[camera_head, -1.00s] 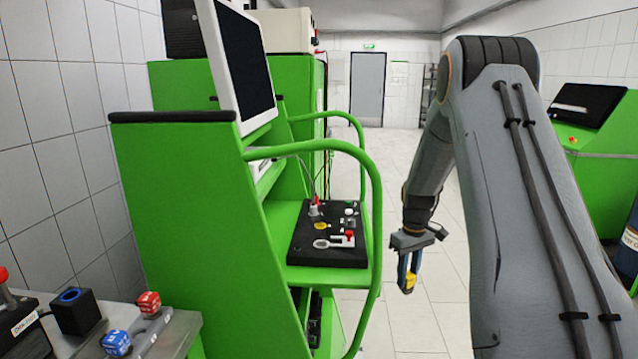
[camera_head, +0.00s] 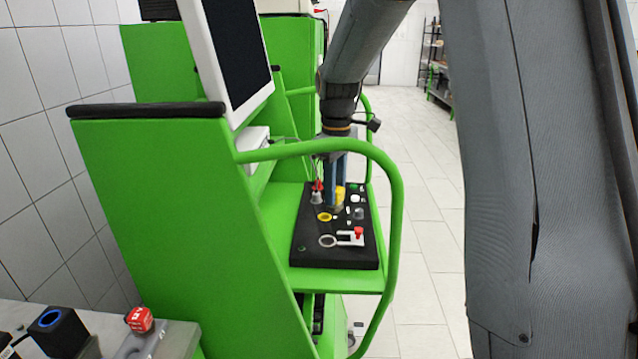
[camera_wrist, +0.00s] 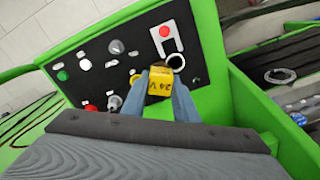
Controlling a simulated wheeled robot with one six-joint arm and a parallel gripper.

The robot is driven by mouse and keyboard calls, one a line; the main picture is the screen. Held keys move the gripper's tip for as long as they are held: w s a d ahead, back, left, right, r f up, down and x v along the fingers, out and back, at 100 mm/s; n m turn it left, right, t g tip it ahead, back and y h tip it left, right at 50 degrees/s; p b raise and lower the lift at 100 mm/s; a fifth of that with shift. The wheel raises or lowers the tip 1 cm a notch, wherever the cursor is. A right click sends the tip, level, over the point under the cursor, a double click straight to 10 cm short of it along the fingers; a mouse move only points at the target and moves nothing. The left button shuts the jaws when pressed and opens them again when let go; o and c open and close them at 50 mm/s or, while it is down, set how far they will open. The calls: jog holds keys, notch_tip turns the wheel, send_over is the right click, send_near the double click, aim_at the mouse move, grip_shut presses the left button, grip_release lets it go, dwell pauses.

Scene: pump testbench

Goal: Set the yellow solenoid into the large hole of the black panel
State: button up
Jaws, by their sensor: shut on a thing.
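The yellow solenoid (camera_wrist: 160,83), marked "24 V", is held between the blue fingers of my gripper (camera_wrist: 160,92). In the head view, the solenoid (camera_head: 340,195) shows beside the fingers of my gripper (camera_head: 335,204), over the far part of the black panel (camera_head: 312,252). I cannot tell the gap between solenoid and panel. The black panel (camera_wrist: 102,48) fills the upper middle of the wrist view. A large ring with a dark centre (camera_wrist: 176,62) lies just beyond the solenoid; the pale ring (camera_head: 327,241) shows at the panel's near part.
A red knob (camera_head: 358,232) on a white plate is next to the pale ring. A yellow ring (camera_head: 324,217) and a red-topped connector (camera_head: 317,192) stand on the panel. A green rail (camera_head: 385,165) curves around the bench's right side. The monitor (camera_head: 235,50) stands at the left.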

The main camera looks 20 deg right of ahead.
jog(key=shift+s+a+f+b, duration=0.45)
jog(key=shift+f+b, duration=0.45)
jog(key=shift+f, duration=0.15)
jog(key=shift+s+a+f+b, duration=0.45)
jog(key=shift+f+b, duration=0.4)
jog(key=shift+f, duration=0.2)
jog(key=shift+s+a+f+b, duration=0.35)
jog(key=shift+a+f+b, duration=0.1)
jog(key=shift+f+b, duration=0.55)
jog(key=shift+p, duration=0.75)
jog(key=shift+f+b, duration=0.4)
jog(key=shift+f, duration=0.75)
jog(key=o, duration=1.4)
jog(key=shift+r, duration=0.1)
